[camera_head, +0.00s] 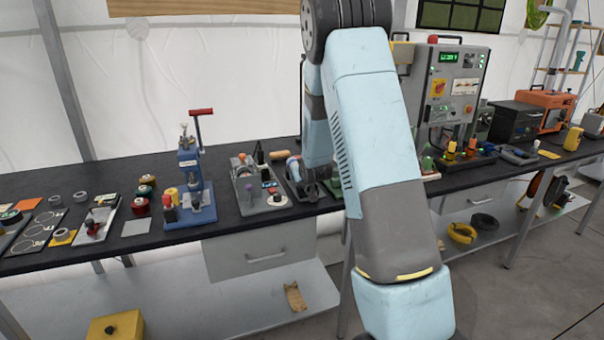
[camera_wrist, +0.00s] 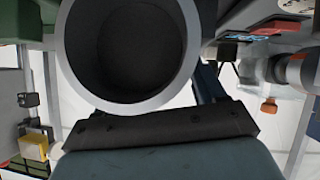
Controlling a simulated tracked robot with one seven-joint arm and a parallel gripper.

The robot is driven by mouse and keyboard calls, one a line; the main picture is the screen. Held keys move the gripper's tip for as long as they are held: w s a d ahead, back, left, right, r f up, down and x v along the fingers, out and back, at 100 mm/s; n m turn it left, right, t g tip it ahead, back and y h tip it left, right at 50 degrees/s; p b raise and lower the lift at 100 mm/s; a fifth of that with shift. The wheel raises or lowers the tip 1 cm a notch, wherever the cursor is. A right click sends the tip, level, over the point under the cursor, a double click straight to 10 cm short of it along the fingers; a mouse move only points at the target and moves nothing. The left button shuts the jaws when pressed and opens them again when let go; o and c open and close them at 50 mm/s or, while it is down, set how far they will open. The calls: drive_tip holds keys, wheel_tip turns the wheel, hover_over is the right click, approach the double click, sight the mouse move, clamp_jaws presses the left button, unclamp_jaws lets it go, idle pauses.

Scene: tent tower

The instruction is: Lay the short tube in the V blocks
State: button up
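My gripper (camera_head: 312,190) is low over the dark bench, left of centre in the head view, at the end of my light blue arm. It is small there and its fingers are hard to make out. In the wrist view, a wide, grey-rimmed round tube end (camera_wrist: 130,103) with a dark hollow fills the upper middle, very close to the camera. A dark bar lies directly below its rim, with a blue-grey surface below that. Whether the fingers close on the tube is not clear. I cannot pick out the V blocks with certainty; my arm covers part of the bench.
A grey fixture plate (camera_head: 262,197) lies just left of my gripper. A blue press with a red handle (camera_head: 190,165) stands further left. A grey control box (camera_head: 452,85) stands behind my arm at right. The bench's front edge is close by.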

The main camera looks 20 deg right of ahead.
drive_tip(key=shift+o, duration=0.8)
drive_tip(key=shift+s, duration=0.1)
drive_tip(key=v, duration=1.3)
drive_tip(key=shift+s+r, duration=0.2)
drive_tip(key=shift+s, duration=0.05)
drive_tip(key=shift+a, duration=0.15)
drive_tip(key=s+a+r+m+g+y, duration=0.1)
drive_tip(key=s+a+r+g, duration=0.1)
drive_tip(key=s+r, duration=0.5)
drive_tip(key=s+a+r+g, duration=0.2)
drive_tip(key=s+r, duration=0.2)
drive_tip(key=s, duration=0.5)
drive_tip(key=s+a+r+g, duration=0.1)
drive_tip(key=s+r, duration=0.1)
drive_tip(key=s, duration=0.7)
drive_tip(key=s+a+r+g, duration=0.1)
drive_tip(key=s+a+r, duration=0.1)
drive_tip(key=s, duration=0.7)
drive_tip(key=shift+s+g, duration=0.3)
